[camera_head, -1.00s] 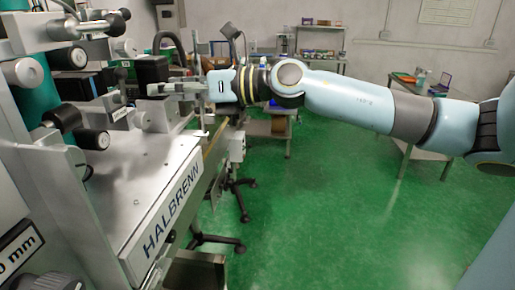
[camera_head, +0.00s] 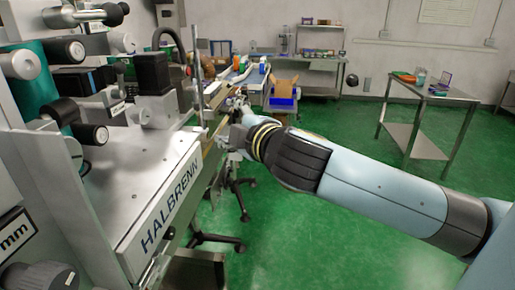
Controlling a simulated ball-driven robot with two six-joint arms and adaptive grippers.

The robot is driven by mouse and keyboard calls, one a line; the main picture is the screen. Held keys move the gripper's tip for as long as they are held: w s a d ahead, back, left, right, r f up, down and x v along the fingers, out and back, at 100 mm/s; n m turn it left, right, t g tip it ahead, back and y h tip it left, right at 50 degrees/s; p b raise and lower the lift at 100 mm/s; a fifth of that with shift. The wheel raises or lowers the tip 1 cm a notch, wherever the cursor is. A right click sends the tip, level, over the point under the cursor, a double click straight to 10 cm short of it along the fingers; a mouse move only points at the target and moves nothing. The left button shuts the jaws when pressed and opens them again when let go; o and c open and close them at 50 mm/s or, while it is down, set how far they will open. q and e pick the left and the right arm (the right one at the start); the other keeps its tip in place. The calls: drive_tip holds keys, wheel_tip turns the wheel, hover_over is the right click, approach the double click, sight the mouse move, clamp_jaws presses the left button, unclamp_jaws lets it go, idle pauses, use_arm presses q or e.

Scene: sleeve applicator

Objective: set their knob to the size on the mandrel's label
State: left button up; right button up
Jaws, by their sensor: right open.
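I cannot tell for certain which part is the mandrel. My right gripper (camera_head: 238,106) is open beyond the far end of the machine, well away from the knob. It is small and partly hidden by its wrist. My left gripper is out of view.
The HALBRENN machine (camera_head: 128,193) fills the left side, with black-capped rollers (camera_head: 92,133) and a black box (camera_head: 152,72) on top. A conveyor (camera_head: 214,122) runs behind it. A metal side table (camera_head: 432,95) stands at the right. Green floor (camera_head: 300,240) is open in front.

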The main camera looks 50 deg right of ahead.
drive_tip(key=s+a+f+m+g+b, duration=0.1)
drive_tip(key=s+f+m+g, duration=0.2)
drive_tip(key=f, duration=0.5)
drive_tip(key=s+a+f+m+g+y+b, duration=0.1)
drive_tip(key=s+f+m+g, duration=0.2)
drive_tip(key=s+f, duration=0.2)
drive_tip(key=shift+f+g, duration=0.3)
drive_tip(key=shift+f, duration=1.6)
drive_tip(key=shift+a, duration=0.1)
drive_tip(key=s+f+g+y+b, duration=0.1)
drive_tip(key=s+f+g+b, duration=0.2)
drive_tip(key=f, duration=0.9)
drive_tip(key=s+a+f+m+b, duration=0.1)
drive_tip(key=s+f+b, duration=0.3)
drive_tip(key=f, duration=0.8)
drive_tip(key=s+f+g+y+b, duration=0.15)
drive_tip(key=f+b, duration=0.35)
drive_tip(key=f, duration=0.8)
drive_tip(key=s+a+f+m+g+y+b, duration=0.1)
drive_tip(key=s+a+f+b, duration=0.1)
drive_tip(key=s+f, duration=0.9)
drive_tip(key=s+a+f+m+g+b, duration=0.2)
drive_tip(key=s+a+f+b, duration=0.1)
drive_tip(key=s+f, duration=0.8)
drive_tip(key=s, duration=0.3)
drive_tip(key=shift+a+y, duration=0.25)
drive_tip(key=shift+y, duration=0.1)
